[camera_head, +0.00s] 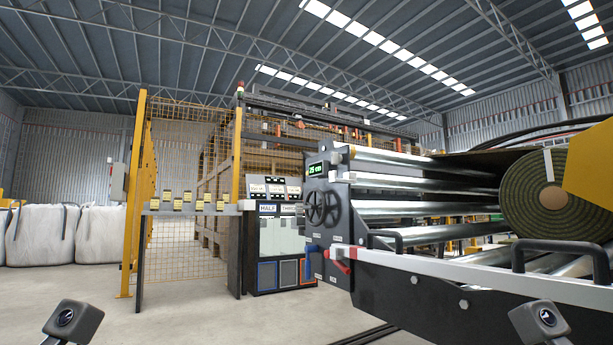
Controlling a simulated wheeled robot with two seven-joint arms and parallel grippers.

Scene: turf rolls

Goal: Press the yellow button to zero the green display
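The green display (317,169) is a small dark box with lit green characters, apparently "25 cm", on the near end of the roller machine. A small yellowish spot (352,151) shows beside the pale part right of the display; it is too small to tell whether it is the yellow button. My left gripper (73,324) is a dark block at the bottom left, and my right gripper (540,325) is one at the bottom right. Both are far from the display and touch nothing visible. Their fingers cannot be made out.
The roller machine (425,208) fills the right side, with a turf roll (548,196) and a black-handled front rail (480,275). A labelled cabinet (278,240) and yellow-framed mesh fence (175,255) stand behind. White bulk bags (42,236) are at left.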

